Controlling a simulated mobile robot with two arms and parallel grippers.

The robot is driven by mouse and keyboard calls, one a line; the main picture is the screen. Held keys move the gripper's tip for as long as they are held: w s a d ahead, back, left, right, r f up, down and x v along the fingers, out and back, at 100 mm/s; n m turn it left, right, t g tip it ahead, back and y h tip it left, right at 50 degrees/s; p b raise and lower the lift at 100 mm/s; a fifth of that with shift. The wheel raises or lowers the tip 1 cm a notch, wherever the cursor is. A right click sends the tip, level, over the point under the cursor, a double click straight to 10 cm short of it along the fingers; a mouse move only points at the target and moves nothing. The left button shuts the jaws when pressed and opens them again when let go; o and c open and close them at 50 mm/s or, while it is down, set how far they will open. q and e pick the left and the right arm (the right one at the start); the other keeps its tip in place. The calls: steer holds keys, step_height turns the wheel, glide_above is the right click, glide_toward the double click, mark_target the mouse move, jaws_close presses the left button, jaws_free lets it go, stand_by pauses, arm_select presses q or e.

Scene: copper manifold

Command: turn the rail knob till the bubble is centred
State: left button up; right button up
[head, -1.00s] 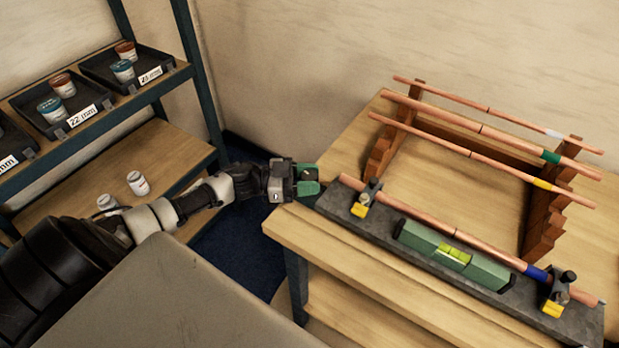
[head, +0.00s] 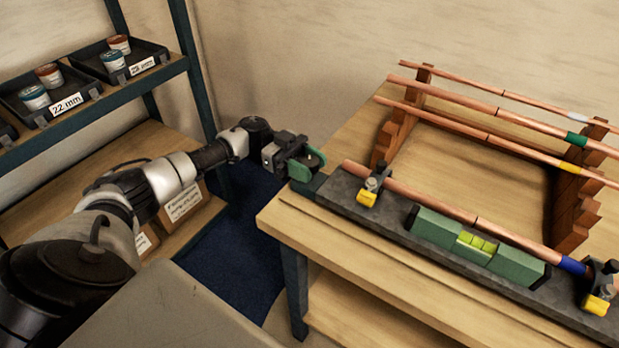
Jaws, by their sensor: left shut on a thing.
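The grey rail (head: 335,198) lies along the front of the wooden bench. A green spirit level (head: 435,229) sits on it, with a yellow-green vial (head: 477,243). The bubble is too small to place surely against the marks. A copper pipe (head: 455,217) with a blue band is held along the rail by two clamps with yellow parts, left (head: 369,190) and right (head: 599,293). My left gripper (head: 307,164), with green finger pads, is at the rail's left end, shut on the rail knob, which its fingers hide. My right gripper is out of view.
A wooden rack (head: 390,143) behind the rail carries several copper pipes with coloured bands. A shelf unit (head: 185,68) at the left holds trays of small tubs, with boxes lower down. Bare bench top lies in front of the rail.

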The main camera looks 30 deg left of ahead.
arm_select(q)
steer(key=m+g+b, duration=0.1)
steer(key=g, duration=0.1)
steer(key=m+g+b, duration=0.1)
steer(key=shift+w+f+g+y, duration=0.1)
steer(key=shift+f+g+y, duration=0.05)
steer(key=shift+g+y, duration=0.2)
steer(key=shift+m+g+y+b, duration=0.45)
steer(key=shift+m+g+b, duration=0.55)
steer(key=shift+g, duration=0.25)
steer(key=shift+r, duration=0.2)
steer(key=o, duration=0.7)
steer(key=shift+c, duration=0.2)
steer(key=shift+a, duration=0.1)
